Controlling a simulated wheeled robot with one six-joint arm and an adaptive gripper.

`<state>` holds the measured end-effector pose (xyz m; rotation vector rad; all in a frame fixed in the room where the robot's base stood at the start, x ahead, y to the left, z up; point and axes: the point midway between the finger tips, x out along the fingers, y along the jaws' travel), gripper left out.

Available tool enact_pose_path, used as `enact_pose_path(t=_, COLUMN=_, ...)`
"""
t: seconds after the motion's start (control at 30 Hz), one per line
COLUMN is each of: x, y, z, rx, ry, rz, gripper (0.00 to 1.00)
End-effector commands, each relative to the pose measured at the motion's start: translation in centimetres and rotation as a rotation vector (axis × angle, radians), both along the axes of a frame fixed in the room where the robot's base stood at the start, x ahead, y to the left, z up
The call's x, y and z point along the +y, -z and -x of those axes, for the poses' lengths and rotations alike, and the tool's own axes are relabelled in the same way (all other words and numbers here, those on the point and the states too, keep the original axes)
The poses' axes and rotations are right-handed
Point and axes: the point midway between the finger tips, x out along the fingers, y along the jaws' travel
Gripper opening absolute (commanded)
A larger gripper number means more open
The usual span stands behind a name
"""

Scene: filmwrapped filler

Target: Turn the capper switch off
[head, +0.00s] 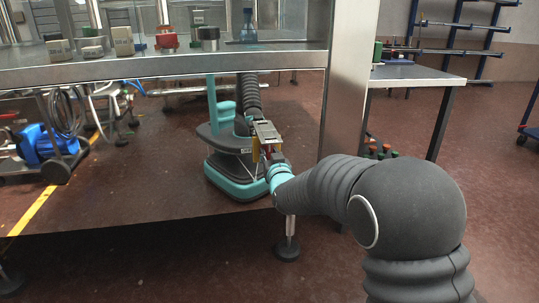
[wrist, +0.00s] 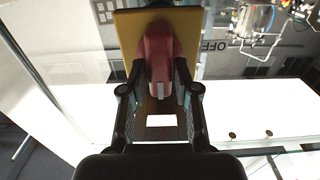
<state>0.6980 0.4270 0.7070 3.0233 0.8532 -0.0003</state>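The capper switch shows in the wrist view as a red handle (wrist: 158,52) on a yellow plate (wrist: 127,28). Dark lettering reading OFF, turned over in the picture, lies right of the plate. My gripper (wrist: 160,82) has one finger on each side of the red handle, and both fingertips appear to touch it. The handle points along the fingers toward the palm. In the head view my gripper (head: 270,152) reaches under the steel table to a small grey box (head: 265,130) with a yellow edge; the handle is mostly hidden there.
A steel table (head: 180,68) with small items on top stands above and left of my gripper. Its upright post (head: 345,90) is close to my arm. A teal and grey machine base (head: 240,185) sits just behind. A blue pump (head: 40,143) stands far left.

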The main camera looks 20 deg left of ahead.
Motion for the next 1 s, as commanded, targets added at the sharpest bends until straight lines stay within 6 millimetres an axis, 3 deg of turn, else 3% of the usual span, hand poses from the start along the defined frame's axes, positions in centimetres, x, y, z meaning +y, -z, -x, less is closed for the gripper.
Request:
enact_pose_path(t=0.03, x=0.00, y=0.00, z=0.01, rx=0.000, ry=0.000, rz=0.000, gripper=0.10)
enact_pose_path(t=0.1, x=0.00, y=0.00, z=0.01, rx=0.000, ry=0.000, rz=0.000, gripper=0.00)
enact_pose_path(t=0.57, x=0.08, y=0.33, z=0.06, rx=-0.045, ry=-0.001, rz=0.070, gripper=0.00)
enact_pose_path(t=1.0, x=0.31, y=0.51, z=0.22, rx=-0.237, ry=0.000, rz=0.383, gripper=0.00)
